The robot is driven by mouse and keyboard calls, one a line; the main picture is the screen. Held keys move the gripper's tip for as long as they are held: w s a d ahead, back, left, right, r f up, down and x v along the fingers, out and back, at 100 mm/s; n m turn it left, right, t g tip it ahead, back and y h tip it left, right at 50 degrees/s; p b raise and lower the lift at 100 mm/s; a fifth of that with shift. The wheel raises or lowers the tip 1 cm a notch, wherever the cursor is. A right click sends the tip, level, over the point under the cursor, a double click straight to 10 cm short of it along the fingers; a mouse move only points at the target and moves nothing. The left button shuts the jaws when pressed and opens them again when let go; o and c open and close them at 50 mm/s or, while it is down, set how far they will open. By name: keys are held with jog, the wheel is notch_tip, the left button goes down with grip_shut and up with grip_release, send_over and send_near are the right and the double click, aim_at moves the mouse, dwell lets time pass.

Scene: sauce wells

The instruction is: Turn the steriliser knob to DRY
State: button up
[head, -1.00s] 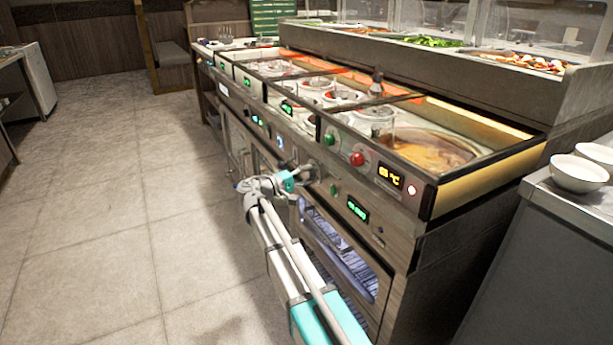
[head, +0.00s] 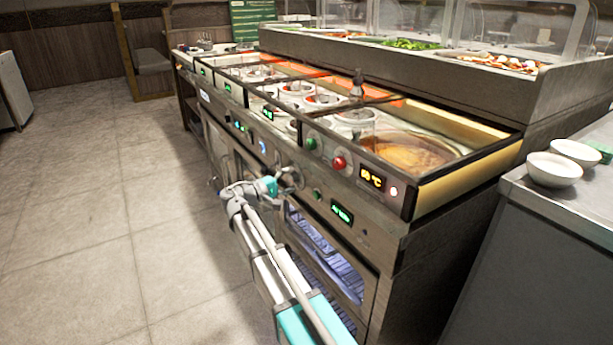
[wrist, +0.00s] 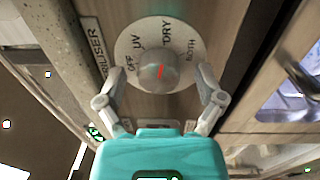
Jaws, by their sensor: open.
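The steriliser knob (wrist: 158,72) is a grey round knob on a white dial (wrist: 127,45) marked OFF, UV, DRY and BOTH. The knob's red line points up and slightly right in the wrist view, roughly toward DRY. My gripper (wrist: 160,82) is open, one finger on each side of the knob, with visible gaps between the fingers and the knob. In the head view, my gripper (head: 281,184) is at the front panel of the counter, and the knob is mostly hidden by it.
An oven-like compartment (head: 325,262) with a lit interior is below the panel. A green button (head: 311,144), a red button (head: 339,163) and a display (head: 372,178) sit on the upper panel. White bowls (head: 553,170) stand on the right counter. The floor at left is clear.

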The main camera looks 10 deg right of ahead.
jog(key=shift+n, duration=0.4)
